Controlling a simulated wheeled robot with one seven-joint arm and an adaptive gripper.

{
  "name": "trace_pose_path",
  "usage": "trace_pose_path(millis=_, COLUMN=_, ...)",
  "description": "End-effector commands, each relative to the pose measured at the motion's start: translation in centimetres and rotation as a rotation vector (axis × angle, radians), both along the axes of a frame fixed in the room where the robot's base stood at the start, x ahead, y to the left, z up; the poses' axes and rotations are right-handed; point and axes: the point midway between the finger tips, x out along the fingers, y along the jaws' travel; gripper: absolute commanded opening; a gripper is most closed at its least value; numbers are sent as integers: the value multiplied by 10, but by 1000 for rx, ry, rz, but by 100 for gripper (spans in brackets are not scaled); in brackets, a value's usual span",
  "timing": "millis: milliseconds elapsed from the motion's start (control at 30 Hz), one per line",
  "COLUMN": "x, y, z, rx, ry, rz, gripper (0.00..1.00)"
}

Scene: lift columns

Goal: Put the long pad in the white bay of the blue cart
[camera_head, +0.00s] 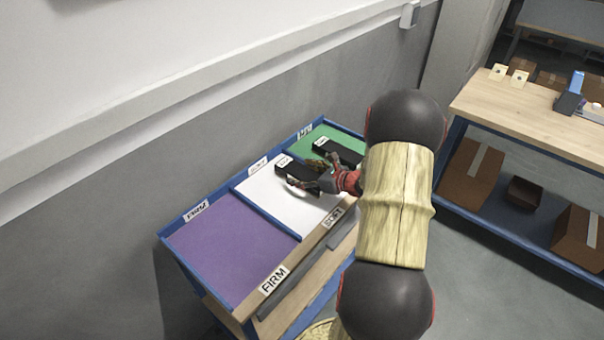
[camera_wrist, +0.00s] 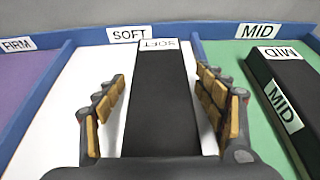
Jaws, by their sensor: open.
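The blue cart (camera_head: 188,219) has a purple, a white and a green bay. A long black pad marked SOFT (camera_wrist: 158,105) lies in the white bay (camera_head: 268,200), its far end near the back rim; its labelled end shows in the head view (camera_head: 284,164). My gripper (camera_wrist: 160,85) is open around this pad, one finger on each side with gaps showing. In the head view my gripper (camera_head: 312,172) is low over the white bay. The pad's near end is hidden by my gripper.
A black pad marked MID (camera_wrist: 283,100) lies in the green bay (camera_head: 326,133), close to my right finger. The purple bay (camera_head: 230,250) is empty. A wooden-topped bench (camera_head: 530,115) with boxes below stands at right. A grey wall runs behind the cart.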

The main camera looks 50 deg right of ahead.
Motion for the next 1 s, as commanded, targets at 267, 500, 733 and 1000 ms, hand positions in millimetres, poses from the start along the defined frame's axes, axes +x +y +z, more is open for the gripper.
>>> trace_pose_path(millis=267, x=-19, y=-3, z=13, rx=1, ry=1, rz=-4, gripper=71)
trace_pose_path(millis=500, x=-65, y=-7, z=33, rx=1, ry=0, rz=-5, gripper=71)
trace_pose_path(millis=733, x=-99, y=-9, z=46, rx=0, ry=0, rz=-2, gripper=71)
trace_pose_path(millis=1000, x=-111, y=-9, z=49, rx=-1, ry=1, rz=1, gripper=71)
